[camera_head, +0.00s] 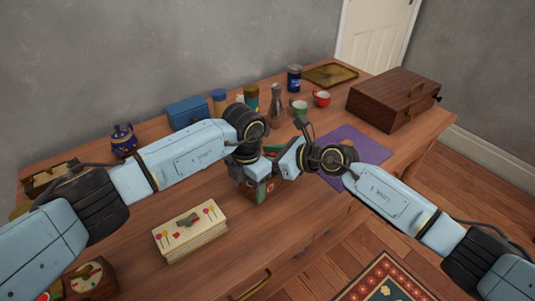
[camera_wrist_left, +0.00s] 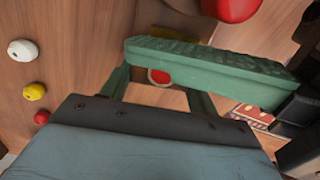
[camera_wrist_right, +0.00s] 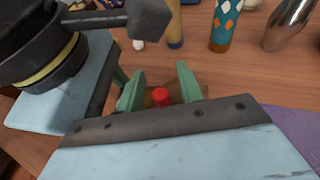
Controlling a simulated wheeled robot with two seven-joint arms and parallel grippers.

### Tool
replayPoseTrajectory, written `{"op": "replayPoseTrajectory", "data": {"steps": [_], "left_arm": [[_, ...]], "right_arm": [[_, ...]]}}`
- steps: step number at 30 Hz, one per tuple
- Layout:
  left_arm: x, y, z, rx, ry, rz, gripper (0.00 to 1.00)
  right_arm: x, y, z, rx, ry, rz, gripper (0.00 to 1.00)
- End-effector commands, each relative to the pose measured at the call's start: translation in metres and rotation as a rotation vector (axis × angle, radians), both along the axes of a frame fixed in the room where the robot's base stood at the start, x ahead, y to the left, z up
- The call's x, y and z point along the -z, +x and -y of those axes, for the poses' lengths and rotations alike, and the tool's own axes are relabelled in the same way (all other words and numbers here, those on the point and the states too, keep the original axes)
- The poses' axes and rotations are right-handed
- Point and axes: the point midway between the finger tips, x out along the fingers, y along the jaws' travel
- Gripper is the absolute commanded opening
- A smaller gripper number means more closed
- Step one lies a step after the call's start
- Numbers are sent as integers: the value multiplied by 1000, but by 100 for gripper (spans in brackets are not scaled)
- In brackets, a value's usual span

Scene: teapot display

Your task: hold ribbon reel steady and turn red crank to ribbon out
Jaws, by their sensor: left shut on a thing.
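The ribbon reel (camera_head: 260,190) looks like a small dark green and brown piece in the middle of the table, mostly hidden by my grippers. My left gripper (camera_head: 250,172) is over it and shut on it; the left wrist view (camera_wrist_left: 205,62) shows its green fingers close up, with the grip itself unclear. A red knob, apparently the crank's (camera_wrist_right: 161,96), shows in the right wrist view between the fingers of my right gripper (camera_wrist_right: 160,85). That gripper is open, and I cannot tell whether it touches the knob. The ribbon cannot be made out.
A purple mat (camera_head: 352,146) and a brown case (camera_head: 394,99) are to the right. A teapot (camera_head: 123,140), blue box (camera_head: 187,112), metal bottle (camera_head: 277,105) and cups (camera_head: 321,98) stand behind.

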Motion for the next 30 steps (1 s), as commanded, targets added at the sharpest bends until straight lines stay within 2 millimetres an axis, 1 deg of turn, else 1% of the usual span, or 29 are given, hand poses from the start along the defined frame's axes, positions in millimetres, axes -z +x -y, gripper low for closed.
{"op": "replayPoseTrajectory", "data": {"steps": [2,10,17,22,30], "left_arm": [[-1,0,0,0,-1,1,26],[-1,0,0,0,-1,1,26],[-1,0,0,0,-1,1,26],[-1,0,0,0,0,1,26],[-1,0,0,1,0,1,26]], "right_arm": [[0,0,0,0,0,0,35],[0,0,0,0,0,0,0],[0,0,1,-5,-1,-2,0],[1,0,2,-39,-7,-6,0],[2,-2,5,-176,-8,-7,0]]}}
